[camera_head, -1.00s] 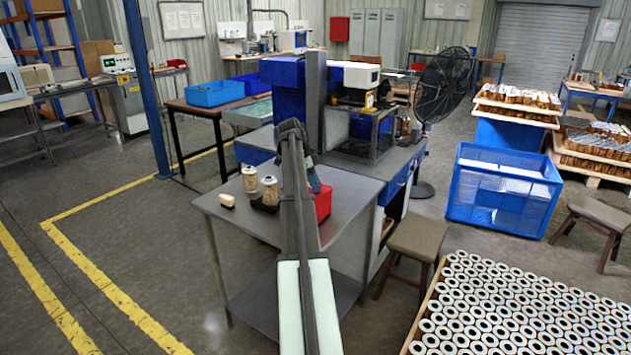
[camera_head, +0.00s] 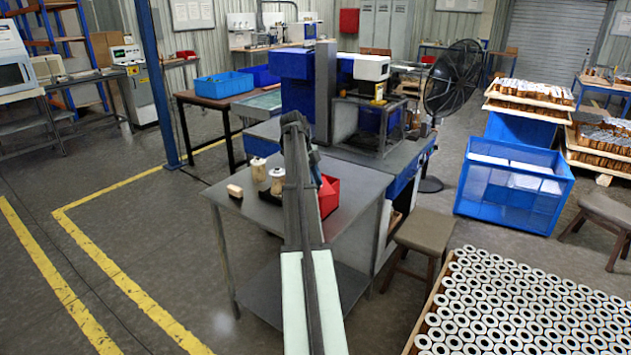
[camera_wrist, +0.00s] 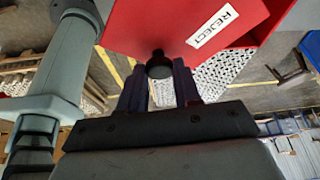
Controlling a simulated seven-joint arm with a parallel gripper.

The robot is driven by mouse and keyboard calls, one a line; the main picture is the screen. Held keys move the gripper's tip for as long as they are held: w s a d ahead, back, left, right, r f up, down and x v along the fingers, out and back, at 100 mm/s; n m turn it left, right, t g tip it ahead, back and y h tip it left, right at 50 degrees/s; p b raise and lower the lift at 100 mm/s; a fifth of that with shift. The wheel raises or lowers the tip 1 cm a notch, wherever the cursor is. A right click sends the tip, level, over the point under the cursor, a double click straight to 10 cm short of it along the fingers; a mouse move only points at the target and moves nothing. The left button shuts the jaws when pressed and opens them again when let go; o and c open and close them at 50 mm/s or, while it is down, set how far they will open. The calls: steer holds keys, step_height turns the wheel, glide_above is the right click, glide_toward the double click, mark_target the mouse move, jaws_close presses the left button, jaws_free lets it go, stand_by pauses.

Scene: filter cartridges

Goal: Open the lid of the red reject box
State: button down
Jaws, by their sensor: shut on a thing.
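The red reject box (camera_head: 328,196) stands on the grey table, partly hidden behind my arm in the head view. In the wrist view a red panel of the box (camera_wrist: 150,28) with a white REJECT label (camera_wrist: 212,27) fills the top. A round black knob (camera_wrist: 158,64) stands out at its lower edge. My gripper (camera_wrist: 159,82) has its two dark fingers on either side of this knob and is shut on it. My gripper's tips are hidden in the head view. I cannot tell how far the lid is raised.
On the grey table (camera_head: 262,217), left of my arm, are two pale cartridges (camera_head: 258,170) (camera_head: 277,181) and a small beige block (camera_head: 235,190). A machine (camera_head: 366,122) stands behind the box. A stool (camera_head: 424,232) and a crate of white-ended tubes (camera_head: 440,297) are at the right.

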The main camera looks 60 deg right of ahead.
mark_target(325, 189)
stand_by(0.3)
steer(key=c, duration=0.8)
jaws_free()
steer(key=d+n+h, duration=0.1)
steer(key=d+n, duration=0.2)
steer(key=shift+s+d, duration=0.1)
steer(key=d+n, duration=0.1)
steer(key=w+d+n+t+h, duration=0.1)
steer(key=n, duration=0.1)
steer(key=d+r+n, duration=0.1)
steer(key=d, duration=0.1)
steer(key=shift+w+n+h, duration=0.25)
steer(key=shift+n+h, duration=0.05)
steer(key=shift+h, duration=0.1)
steer(key=v, duration=1.3)
steer(key=w+a+f+n, duration=0.4)
steer(key=a+f, duration=0.4)
steer(key=a, duration=0.1)
steer(key=w+a+f+n+t, duration=0.1)
steer(key=w+a+f+n, duration=0.2)
steer(key=a+f, duration=0.6)
steer(key=w+a+f+n+t, duration=0.1)
steer(key=w+a+f+n, duration=0.3)
steer(key=a+f, duration=0.5)
steer(key=shift+w+a+f+n+y, duration=0.2)
steer(key=shift+w+n+y, duration=0.1)
steer(key=shift+w, duration=0.1)
